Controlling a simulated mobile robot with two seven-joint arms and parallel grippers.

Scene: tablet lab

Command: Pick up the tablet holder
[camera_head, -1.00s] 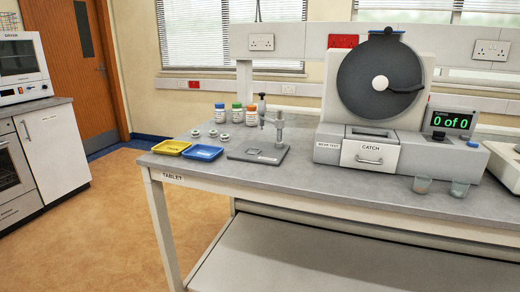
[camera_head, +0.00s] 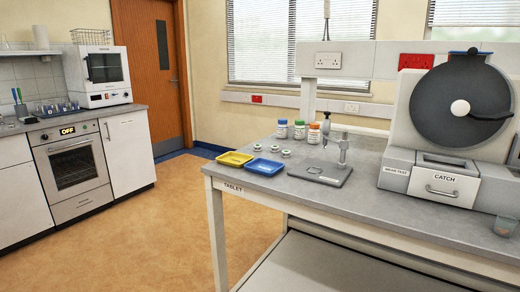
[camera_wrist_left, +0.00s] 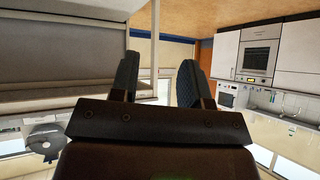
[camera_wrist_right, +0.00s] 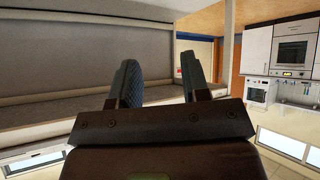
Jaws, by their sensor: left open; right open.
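No thing is marked as the tablet holder, and I cannot tell for sure which one it is. On the lab table (camera_head: 340,196), in the head view, three small round white pieces, one of them here (camera_head: 274,149), sit behind two shallow trays. A grey stand (camera_head: 322,174) with a flat base and upright post is to their right. My left gripper (camera_wrist_left: 158,62) is open and empty in the left wrist view. My right gripper (camera_wrist_right: 161,62) is open and empty in the right wrist view. Neither gripper shows in the head view, and both are away from the tabletop things.
A yellow tray (camera_head: 235,158) and a blue tray (camera_head: 265,167) lie near the table's left end. Several bottles, one with an orange cap (camera_head: 314,134), stand behind. A grey drum machine (camera_head: 462,105) fills the right. Open floor (camera_head: 165,225) lies left, before an oven (camera_head: 70,165).

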